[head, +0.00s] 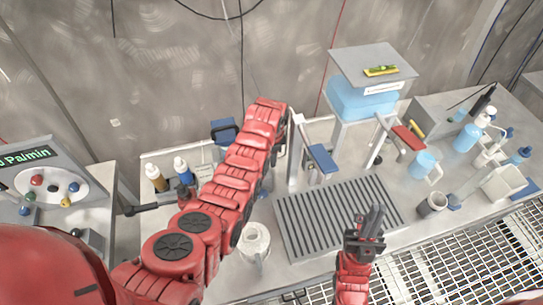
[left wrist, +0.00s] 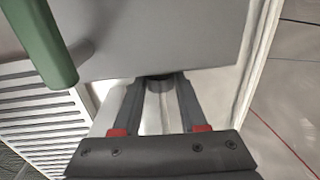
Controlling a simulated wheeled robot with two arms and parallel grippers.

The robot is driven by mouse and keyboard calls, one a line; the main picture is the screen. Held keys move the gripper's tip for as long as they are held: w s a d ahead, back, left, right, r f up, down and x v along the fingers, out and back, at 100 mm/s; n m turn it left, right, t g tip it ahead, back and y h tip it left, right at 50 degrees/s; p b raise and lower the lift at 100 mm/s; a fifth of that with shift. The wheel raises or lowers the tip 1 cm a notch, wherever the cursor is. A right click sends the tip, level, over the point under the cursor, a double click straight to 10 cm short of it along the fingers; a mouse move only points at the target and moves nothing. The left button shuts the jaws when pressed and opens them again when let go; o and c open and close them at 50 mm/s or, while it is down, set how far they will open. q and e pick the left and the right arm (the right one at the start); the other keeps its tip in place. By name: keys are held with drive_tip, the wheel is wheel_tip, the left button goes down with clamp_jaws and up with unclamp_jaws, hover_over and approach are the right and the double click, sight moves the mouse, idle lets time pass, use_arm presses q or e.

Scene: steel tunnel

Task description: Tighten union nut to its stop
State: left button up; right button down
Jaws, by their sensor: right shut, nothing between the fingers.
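The union nut is not clearly seen in the head view, where my left arm hides that area. In the left wrist view a dark, round piece (left wrist: 160,86), possibly the nut, sits between the fingertips of my left gripper (left wrist: 161,80). It lies under the edge of a large grey block. The fingers stand apart on either side of it; I cannot tell whether they press on it. In the head view the left gripper is hidden behind my red forearm. My right gripper (head: 374,212) is shut and empty above the front right part of the slatted grate.
A green bar (left wrist: 45,45) juts in at the upper left of the left wrist view. The slatted grate (head: 312,225) is bare. A blue tank (head: 362,97) stands behind it. Bottles and cups crowd the right. A clear jug (head: 254,243) stands front left.

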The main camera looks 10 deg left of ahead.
use_arm(q)
clamp_jaws()
drive_tip(key=g+b, duration=0.1)
drive_tip(key=b, duration=0.3)
drive_tip(key=shift+w+f, duration=0.15)
drive_tip(key=shift+f, duration=0.05)
drive_tip(key=shift+a+r, duration=0.1)
drive_tip(key=shift+r, duration=0.1)
drive_tip(key=o, duration=0.7)
unclamp_jaws()
drive_tip(key=shift+c, duration=0.2)
